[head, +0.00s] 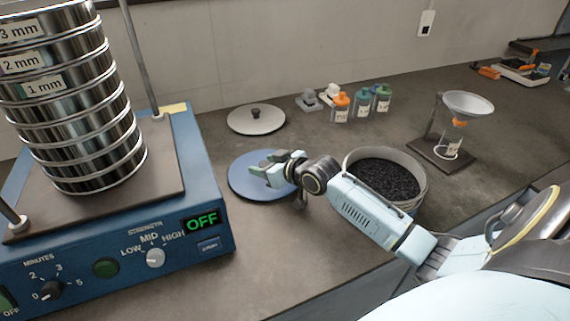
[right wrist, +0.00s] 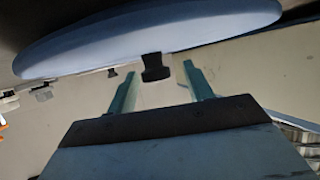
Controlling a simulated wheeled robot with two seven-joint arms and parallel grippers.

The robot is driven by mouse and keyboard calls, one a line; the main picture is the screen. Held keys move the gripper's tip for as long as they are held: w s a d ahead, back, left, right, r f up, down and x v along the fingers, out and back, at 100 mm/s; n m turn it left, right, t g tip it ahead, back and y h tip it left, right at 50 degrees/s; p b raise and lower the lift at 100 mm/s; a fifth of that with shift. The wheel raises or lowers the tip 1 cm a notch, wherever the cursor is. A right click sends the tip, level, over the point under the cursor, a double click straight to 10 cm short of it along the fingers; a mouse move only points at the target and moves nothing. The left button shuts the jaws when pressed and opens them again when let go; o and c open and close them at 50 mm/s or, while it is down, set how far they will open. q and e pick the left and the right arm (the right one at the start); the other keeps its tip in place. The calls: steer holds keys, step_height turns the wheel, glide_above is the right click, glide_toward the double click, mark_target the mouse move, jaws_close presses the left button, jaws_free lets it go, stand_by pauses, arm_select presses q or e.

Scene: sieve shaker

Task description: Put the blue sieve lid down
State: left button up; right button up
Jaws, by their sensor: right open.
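The blue sieve lid (head: 247,183) appears to lie flat on the bench, right of the shaker. In the right wrist view the lid (right wrist: 150,32) fills the top, and its black knob (right wrist: 155,68) shows between my fingertips. My right gripper (head: 282,165) is over the lid, with its fingers apart on either side of the knob. The right gripper (right wrist: 160,75) also shows open in the wrist view, with a gap on both sides of the knob. The knob is hidden by the gripper in the head view. My left gripper is not in view.
The blue shaker (head: 190,150) with a sieve stack (head: 85,110) stands left, its display reading OFF. A grey lid (head: 256,120) lies behind. A sieve of black grains (head: 420,188) stands right. Several bottles (head: 363,103) and a funnel stand (head: 445,155) are farther back. Bench in front is clear.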

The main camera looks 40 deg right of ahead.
steer(key=v, duration=0.3)
steer(key=p+v, duration=0.1)
steer(key=v, duration=0.2)
steer(key=shift+r, duration=0.25)
steer(key=p+v, duration=0.1)
steer(key=v, duration=0.2)
steer(key=shift+s+d+r, duration=0.15)
steer(key=shift+s+d, duration=0.05)
steer(key=shift+s, duration=0.15)
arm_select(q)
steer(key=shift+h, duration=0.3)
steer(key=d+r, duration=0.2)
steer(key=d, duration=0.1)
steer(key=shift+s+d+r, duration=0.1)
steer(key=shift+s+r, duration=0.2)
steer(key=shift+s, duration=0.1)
arm_select(e)
steer(key=shift+v, duration=0.75)
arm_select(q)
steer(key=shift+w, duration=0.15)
arm_select(e)
steer(key=shift+r, duration=0.15)
